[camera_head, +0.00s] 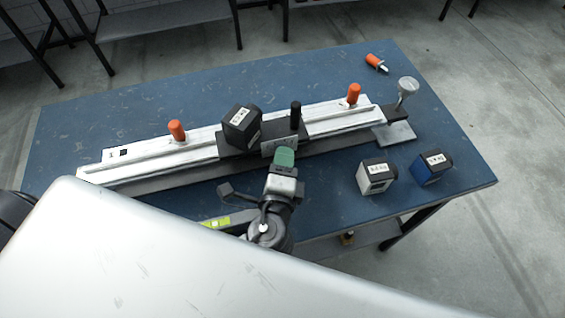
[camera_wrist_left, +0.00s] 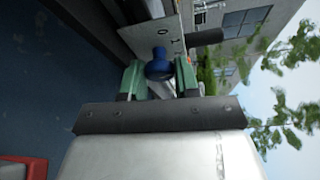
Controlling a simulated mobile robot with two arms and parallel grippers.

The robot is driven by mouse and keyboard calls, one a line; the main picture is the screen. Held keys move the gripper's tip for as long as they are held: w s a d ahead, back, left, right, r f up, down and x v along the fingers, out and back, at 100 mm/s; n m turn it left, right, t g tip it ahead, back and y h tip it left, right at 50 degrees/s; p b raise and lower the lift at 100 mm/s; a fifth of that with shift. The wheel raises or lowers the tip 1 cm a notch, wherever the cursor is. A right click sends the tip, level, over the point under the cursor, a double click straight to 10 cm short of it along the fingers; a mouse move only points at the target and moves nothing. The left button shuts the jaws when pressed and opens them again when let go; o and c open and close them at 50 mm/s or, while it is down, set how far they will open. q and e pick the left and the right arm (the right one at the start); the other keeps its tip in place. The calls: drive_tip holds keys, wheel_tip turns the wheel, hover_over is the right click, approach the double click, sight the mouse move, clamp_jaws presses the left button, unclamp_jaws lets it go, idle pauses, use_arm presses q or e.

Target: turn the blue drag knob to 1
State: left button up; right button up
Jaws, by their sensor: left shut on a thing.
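The blue drag knob (camera_wrist_left: 160,66) shows in the left wrist view on the face of a grey metal plate (camera_wrist_left: 158,36). My left gripper (camera_wrist_left: 160,78) has its green fingers on either side of the knob, shut on it. In the head view my left gripper (camera_head: 284,157) is at the front of the carriage (camera_head: 282,146) on the long rail, and it hides the knob there. No number or scale by the knob can be read. My right gripper is not in view.
The white rail (camera_head: 150,163) lies across the blue table (camera_head: 300,80). It bears orange handles (camera_head: 177,131), (camera_head: 353,95), a black block (camera_head: 241,127) and a black post (camera_head: 295,116). A grey-white block (camera_head: 376,177) and a blue block (camera_head: 432,167) stand at the right front.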

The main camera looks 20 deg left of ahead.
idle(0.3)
use_arm(q)
drive_tip(key=o, duration=0.9)
drive_tip(key=shift+s+f, duration=0.1)
